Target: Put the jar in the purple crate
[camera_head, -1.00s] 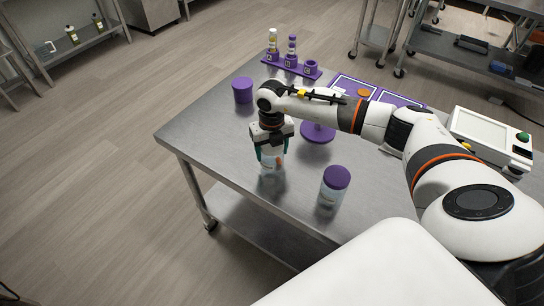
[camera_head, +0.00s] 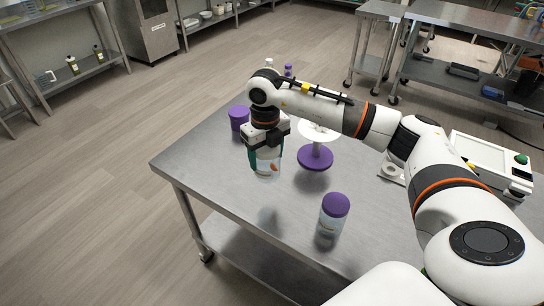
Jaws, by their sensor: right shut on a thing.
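My right gripper (camera_head: 265,150) points down over the left part of the steel table and is shut on a clear jar (camera_head: 267,169). The gripper hides the jar's top. A second jar (camera_head: 331,220) with a purple lid stands on the table to the right and nearer to me. I cannot make out a purple crate in this view. My left gripper is not in view.
A white device (camera_head: 490,160) with a screen stands at the right.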

